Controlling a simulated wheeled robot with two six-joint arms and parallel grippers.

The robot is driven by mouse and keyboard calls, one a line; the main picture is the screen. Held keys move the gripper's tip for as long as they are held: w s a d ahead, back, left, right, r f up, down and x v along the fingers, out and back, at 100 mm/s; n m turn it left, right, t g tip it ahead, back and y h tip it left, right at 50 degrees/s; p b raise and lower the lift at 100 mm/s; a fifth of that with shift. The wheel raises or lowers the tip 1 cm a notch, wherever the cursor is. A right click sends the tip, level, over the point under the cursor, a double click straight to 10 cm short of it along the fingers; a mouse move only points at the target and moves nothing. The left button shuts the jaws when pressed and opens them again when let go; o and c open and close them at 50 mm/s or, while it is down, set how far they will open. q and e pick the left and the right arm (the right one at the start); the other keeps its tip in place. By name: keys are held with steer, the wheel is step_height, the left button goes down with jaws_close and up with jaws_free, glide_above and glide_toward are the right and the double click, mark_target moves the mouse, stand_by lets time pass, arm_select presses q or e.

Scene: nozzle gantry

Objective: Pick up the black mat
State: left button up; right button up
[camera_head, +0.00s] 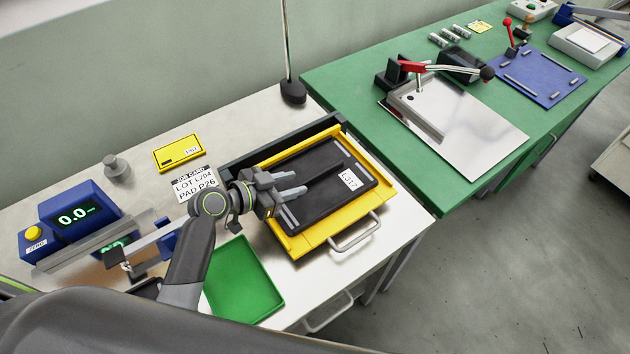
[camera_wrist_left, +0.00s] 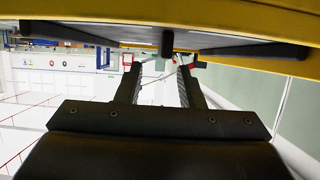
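The black mat (camera_head: 325,200) lies in a yellow tray (camera_head: 385,195) on the pale bench and carries a white label. A dark line runs along its middle; I cannot tell whether it is one piece or two. My left gripper (camera_head: 298,184) is at the tray's left side, fingers apart, pointing right over the mat and hiding part of it. I cannot tell whether it touches the mat. In the left wrist view the fingers (camera_wrist_left: 158,85) are open and empty, with the yellow tray edge (camera_wrist_left: 270,18) across the top. My right gripper is not in view.
A job card (camera_head: 196,184) stands behind the left wrist. A green tray (camera_head: 243,282) lies in front, and a blue scale (camera_head: 80,214) stands at left. A yellow box (camera_head: 178,152) and a thin post's base (camera_head: 293,92) are behind. The green bench (camera_head: 340,80) holds fixtures at right.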

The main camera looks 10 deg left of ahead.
mark_target(310, 179)
arm_select(q)
steer(key=b+x, duration=0.1)
steer(key=x, duration=0.4)
steer(key=shift+w, duration=0.25)
steer(key=shift+s, duration=0.1)
jaws_close()
